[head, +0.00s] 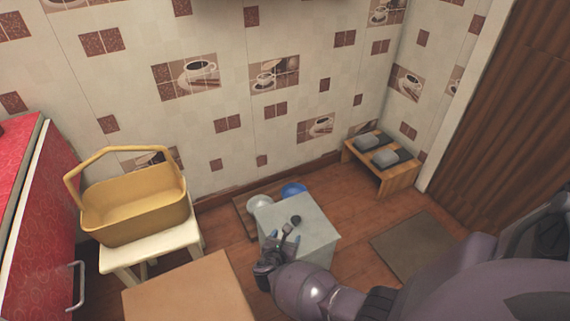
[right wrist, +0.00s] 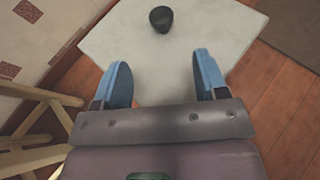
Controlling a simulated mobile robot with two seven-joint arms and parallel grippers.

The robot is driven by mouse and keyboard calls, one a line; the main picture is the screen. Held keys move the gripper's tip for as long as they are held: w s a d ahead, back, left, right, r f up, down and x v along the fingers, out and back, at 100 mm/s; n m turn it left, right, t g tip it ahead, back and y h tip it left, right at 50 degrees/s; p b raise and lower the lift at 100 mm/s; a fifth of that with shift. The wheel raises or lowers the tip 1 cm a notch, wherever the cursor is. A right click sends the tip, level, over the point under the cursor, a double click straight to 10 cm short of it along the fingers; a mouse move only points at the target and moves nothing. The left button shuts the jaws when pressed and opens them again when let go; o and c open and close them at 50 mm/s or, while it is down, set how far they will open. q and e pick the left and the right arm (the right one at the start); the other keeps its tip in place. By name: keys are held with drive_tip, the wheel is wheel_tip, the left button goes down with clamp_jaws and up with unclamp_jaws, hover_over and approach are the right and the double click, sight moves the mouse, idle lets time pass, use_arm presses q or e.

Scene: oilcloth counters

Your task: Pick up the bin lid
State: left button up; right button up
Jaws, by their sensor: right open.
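The bin lid (head: 306,228) is a pale grey square top with a dark round knob (head: 296,219) on it, seated on a grey bin in the middle of the head view. In the right wrist view the lid (right wrist: 125,45) lies ahead of my fingers, with its black knob (right wrist: 161,18) beyond them. My right gripper (head: 287,240) is over the near left part of the lid. In the right wrist view its two blue-padded fingers (right wrist: 166,77) are wide apart with nothing between them. The knob is apart from the fingertips. My left gripper is not in view.
A yellow basket (head: 135,240) stands on a white stool (head: 123,256) at left. A brown box or tabletop (head: 190,292) is in front. White and blue round things (head: 260,204) sit behind the bin. A shoe bench (head: 390,172) and floor mat (head: 414,245) are at right.

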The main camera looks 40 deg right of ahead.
sight(294, 222)
drive_tip(key=x, duration=0.2)
drive_tip(key=b+x, duration=0.1)
drive_tip(key=x, duration=0.1)
drive_tip(key=shift+s+f, duration=0.2)
drive_tip(key=shift+f, duration=0.05)
drive_tip(key=shift+w+d+f+b, duration=0.1)
drive_tip(key=shift+w+d+b, duration=0.35)
drive_tip(key=shift+d, duration=0.15)
drive_tip(key=b+x, duration=0.1)
drive_tip(key=x, duration=0.3)
drive_tip(key=shift+d+f+b, duration=0.1)
drive_tip(key=shift+d+b, duration=0.05)
drive_tip(key=shift+b, duration=0.25)
drive_tip(key=shift+w+d, duration=0.2)
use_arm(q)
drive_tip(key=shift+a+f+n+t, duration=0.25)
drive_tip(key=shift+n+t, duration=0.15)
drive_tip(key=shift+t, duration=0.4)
use_arm(e)
drive_tip(key=shift+r, duration=0.2)
drive_tip(key=c, duration=1.1)
